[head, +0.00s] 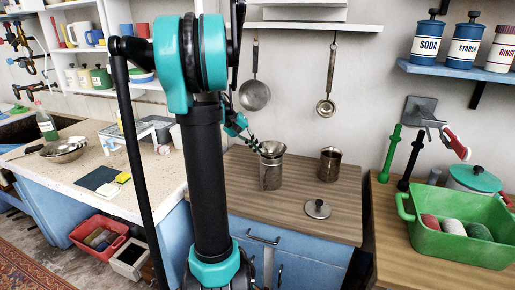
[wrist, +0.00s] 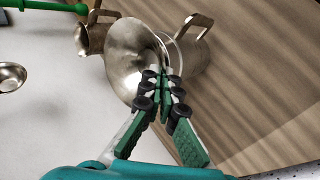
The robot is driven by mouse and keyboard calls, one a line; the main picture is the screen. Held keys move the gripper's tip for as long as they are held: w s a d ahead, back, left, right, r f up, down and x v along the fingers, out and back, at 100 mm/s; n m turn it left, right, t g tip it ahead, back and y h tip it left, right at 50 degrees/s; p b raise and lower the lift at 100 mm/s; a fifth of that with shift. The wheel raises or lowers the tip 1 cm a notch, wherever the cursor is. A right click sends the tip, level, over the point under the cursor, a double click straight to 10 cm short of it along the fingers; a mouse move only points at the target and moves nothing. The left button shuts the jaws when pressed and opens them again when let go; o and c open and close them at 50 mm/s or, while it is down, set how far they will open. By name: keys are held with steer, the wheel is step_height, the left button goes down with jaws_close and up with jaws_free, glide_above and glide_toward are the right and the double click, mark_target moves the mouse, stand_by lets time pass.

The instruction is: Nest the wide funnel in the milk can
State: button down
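The milk can (head: 270,178) is a grey metal can standing upright on the wooden counter; its body and handle also show in the wrist view (wrist: 192,55). The wide funnel (head: 271,149) is metal, with its flared mouth up, at the top of the can. In the wrist view the funnel (wrist: 125,55) covers part of the can's mouth. Its spout is hidden, and I cannot tell how deep it sits. My gripper (wrist: 163,88) has its fingertips closed together at the funnel's rim; in the head view it (head: 257,147) reaches the rim from the left.
A smaller metal jug (head: 329,164) stands right of the can. A round lid (head: 317,208) lies in front on the wooden counter (head: 240,205). A strainer (head: 254,95) and ladle (head: 326,107) hang on the wall behind. A green basin (head: 450,235) stands on the right-hand counter.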

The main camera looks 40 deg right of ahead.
steer(key=c, duration=2.3)
jaws_free()
steer(key=o, duration=0.7)
steer(key=shift+c, duration=0.2)
steer(key=o, duration=0.5)
steer(key=shift+r, duration=3.5)
steer(key=shift+a+f, duration=0.1)
